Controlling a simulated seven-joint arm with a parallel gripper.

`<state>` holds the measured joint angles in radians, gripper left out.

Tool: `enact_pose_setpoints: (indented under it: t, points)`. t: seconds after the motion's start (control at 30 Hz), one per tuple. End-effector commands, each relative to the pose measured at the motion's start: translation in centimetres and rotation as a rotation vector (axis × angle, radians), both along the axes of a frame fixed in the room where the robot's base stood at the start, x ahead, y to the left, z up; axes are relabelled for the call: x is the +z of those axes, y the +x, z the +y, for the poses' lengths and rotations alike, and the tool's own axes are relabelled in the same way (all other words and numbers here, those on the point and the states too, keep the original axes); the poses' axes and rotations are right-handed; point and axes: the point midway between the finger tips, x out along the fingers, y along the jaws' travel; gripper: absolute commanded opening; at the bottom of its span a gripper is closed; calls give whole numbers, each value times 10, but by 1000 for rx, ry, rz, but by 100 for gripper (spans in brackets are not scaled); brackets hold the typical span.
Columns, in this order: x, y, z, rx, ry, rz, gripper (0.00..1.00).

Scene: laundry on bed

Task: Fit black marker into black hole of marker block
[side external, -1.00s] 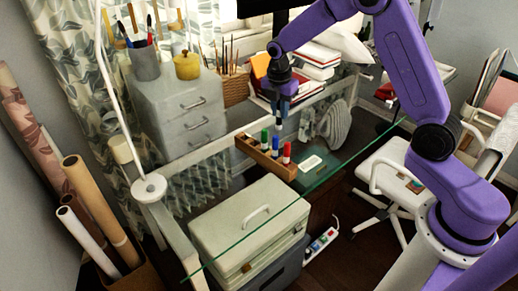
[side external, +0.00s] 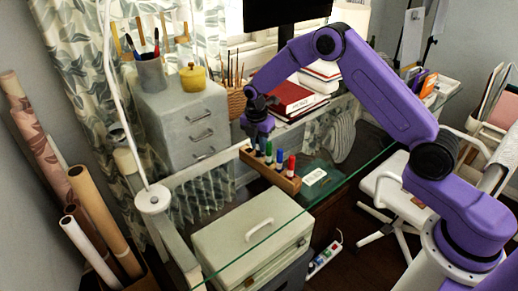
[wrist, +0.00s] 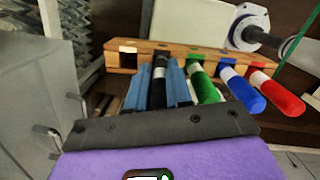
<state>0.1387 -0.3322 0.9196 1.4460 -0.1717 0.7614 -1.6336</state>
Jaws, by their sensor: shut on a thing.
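The wooden marker block (side external: 262,168) sits on the glass desk with a green marker (side external: 268,153), a blue marker (side external: 279,159) and a red marker (side external: 291,166) standing in it. My gripper (side external: 257,139) is over the block's left part, left of the green marker. In the wrist view, the two blue fingers (wrist: 161,88) are shut on the black marker (wrist: 160,72), which has a white band and lines up beside the green marker (wrist: 200,82). Its far end reaches the block (wrist: 210,56); whether it is inside a hole is hidden. An open square slot (wrist: 127,60) shows at the block's left end.
A white card-like item (side external: 314,177) lies on the glass right of the block. A grey drawer unit (side external: 185,125) stands to the left, and books (side external: 296,98) are behind. The glass edge (side external: 345,180) runs along the front right.

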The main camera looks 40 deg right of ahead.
Motion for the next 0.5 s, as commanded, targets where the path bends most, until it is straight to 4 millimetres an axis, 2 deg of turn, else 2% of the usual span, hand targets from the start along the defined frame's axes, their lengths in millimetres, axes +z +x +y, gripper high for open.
enact_pose_setpoints:
  t: [0.1,0.17,0.5]
  points:
    - [-17,0,0,0,-1,2,0]
    - [-22,0,0,1,0,1,0]
    - [-24,0,0,0,-1,0,0]
